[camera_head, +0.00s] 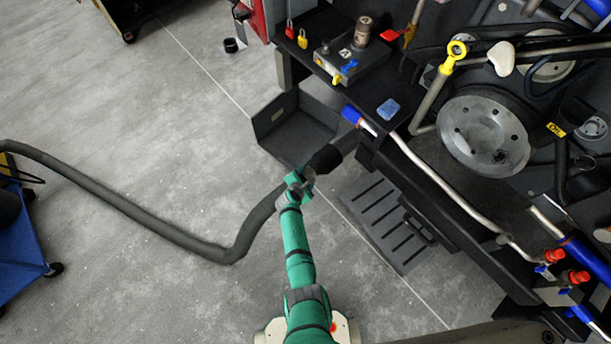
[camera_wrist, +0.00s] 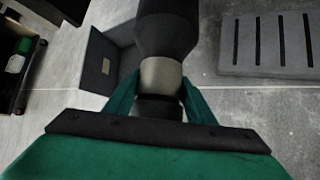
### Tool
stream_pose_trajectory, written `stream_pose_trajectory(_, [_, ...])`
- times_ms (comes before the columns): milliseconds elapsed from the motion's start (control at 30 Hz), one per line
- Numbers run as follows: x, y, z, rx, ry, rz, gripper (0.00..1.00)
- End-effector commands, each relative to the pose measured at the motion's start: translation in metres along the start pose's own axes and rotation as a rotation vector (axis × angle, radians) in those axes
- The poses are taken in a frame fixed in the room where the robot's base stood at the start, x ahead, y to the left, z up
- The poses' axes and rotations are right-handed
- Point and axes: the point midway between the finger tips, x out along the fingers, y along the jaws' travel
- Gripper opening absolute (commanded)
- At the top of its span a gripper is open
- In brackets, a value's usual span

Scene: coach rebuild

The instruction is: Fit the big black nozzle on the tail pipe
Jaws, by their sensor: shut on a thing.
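The big black nozzle (camera_head: 324,159) is at the end of a thick grey hose (camera_head: 165,228) in the head view. My green gripper (camera_head: 303,177) is shut on the nozzle's neck. In the wrist view the nozzle (camera_wrist: 167,30) widens away from my gripper (camera_wrist: 160,82), with a pale metal collar between the fingers. The mouth looks close to or touching the pipe end. I cannot tell whether it is around it; the nozzle hides the pipe in the wrist view.
A dark open box (camera_head: 270,117) stands on the floor left of the nozzle. A slotted floor grate (camera_head: 380,212) lies to the right. A blue-ended pipe (camera_head: 352,115) and the coach's black edge are close above.

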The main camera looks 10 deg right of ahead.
Motion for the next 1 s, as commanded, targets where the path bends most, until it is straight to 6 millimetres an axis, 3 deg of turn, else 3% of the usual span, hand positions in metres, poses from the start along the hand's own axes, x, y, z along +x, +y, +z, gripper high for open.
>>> stream_pose_trajectory(1000, [0.011,0.001,0.009,-0.004,0.0,0.006,0.17])
